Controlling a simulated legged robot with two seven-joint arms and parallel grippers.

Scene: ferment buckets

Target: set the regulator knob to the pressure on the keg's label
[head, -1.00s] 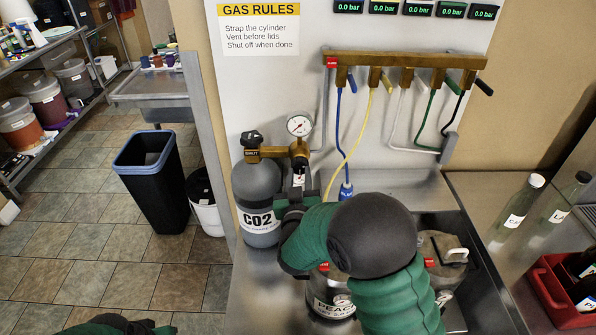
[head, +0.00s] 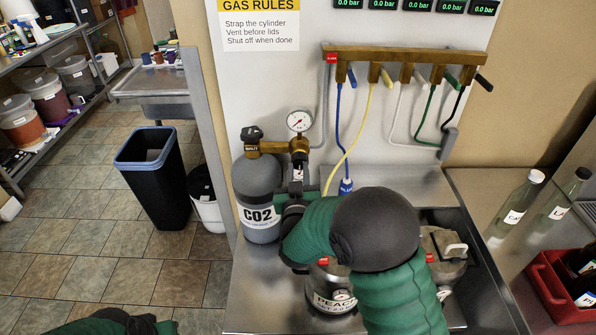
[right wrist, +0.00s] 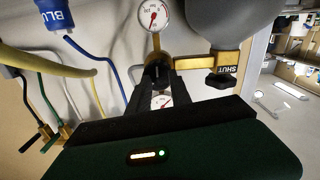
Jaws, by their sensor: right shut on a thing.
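The brass regulator (head: 299,147) with its round gauge (head: 299,121) is on the grey CO2 cylinder (head: 258,190). In the right wrist view the gauge (right wrist: 154,15) faces me, its small scale unreadable. My right gripper (right wrist: 157,92) is shut on the dark regulator knob (right wrist: 157,74), which sits between its fingertips. In the head view my right gripper (head: 293,205) is below the regulator, partly hidden by my arm. A keg (head: 330,295) carries a label beginning "PEACH"; its lower part is cut off by my arm. Only my left arm's edge shows at bottom left.
A manifold (head: 405,57) with coloured hoses is on the wall panel; the blue hose connector (head: 346,188) hangs near my right arm. The cylinder valve (right wrist: 222,80) reads SHUT. Wall displays (head: 383,4) read 0.0 bar. Bottles (head: 517,204) and a red crate (head: 548,288) are right.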

